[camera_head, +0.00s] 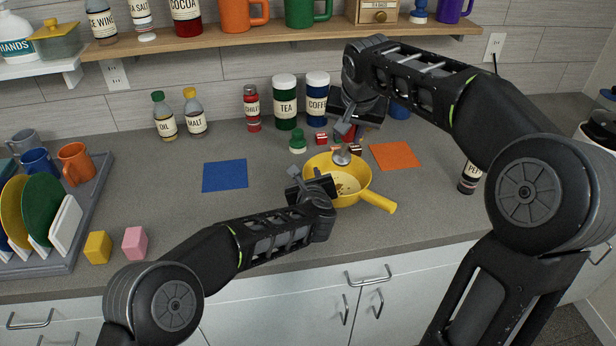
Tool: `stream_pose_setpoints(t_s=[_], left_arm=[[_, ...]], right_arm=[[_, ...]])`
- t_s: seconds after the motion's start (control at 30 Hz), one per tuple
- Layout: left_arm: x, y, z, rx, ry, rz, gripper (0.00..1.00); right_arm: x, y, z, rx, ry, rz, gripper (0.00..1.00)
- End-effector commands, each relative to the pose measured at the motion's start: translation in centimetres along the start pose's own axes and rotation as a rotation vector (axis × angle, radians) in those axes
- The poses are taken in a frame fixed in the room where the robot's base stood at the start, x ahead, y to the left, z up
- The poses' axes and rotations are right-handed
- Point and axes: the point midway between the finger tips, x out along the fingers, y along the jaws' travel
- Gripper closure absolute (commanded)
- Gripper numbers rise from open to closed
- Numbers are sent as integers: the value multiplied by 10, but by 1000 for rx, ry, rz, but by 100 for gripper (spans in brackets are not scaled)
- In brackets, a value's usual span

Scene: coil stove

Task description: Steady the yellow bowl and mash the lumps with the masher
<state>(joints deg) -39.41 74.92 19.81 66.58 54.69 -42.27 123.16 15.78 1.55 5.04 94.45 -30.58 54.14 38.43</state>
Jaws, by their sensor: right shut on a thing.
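The yellow bowl (364,190) stands on the grey counter, its handle pointing to the lower right. Small brownish lumps (341,188) lie inside it. My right gripper (346,132) is above the bowl's back rim, shut on the masher (341,158). The masher's round grey head hangs over the back part of the bowl; its upper part is hidden by the gripper. My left gripper (314,184) is at the bowl's left front rim and covers part of it. I cannot tell whether its fingers are open or closed on the rim.
A blue mat (225,176) lies left of the bowl, an orange mat (395,156) to its right. A dish rack (85,205) is at left.

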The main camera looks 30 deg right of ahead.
Motion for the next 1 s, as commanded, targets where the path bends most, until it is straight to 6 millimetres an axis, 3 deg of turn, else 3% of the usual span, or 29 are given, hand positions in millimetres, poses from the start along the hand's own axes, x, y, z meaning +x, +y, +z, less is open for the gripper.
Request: stream_pose_setpoints(t_s=[0.37,1.0], left_arm=[[0,0,0,0,0,1,100],[0,1,-1,1,1,1,100]], right_arm=[[0,0,0,0,1,-1,100],[0,0,0,0,1,-1,100]])
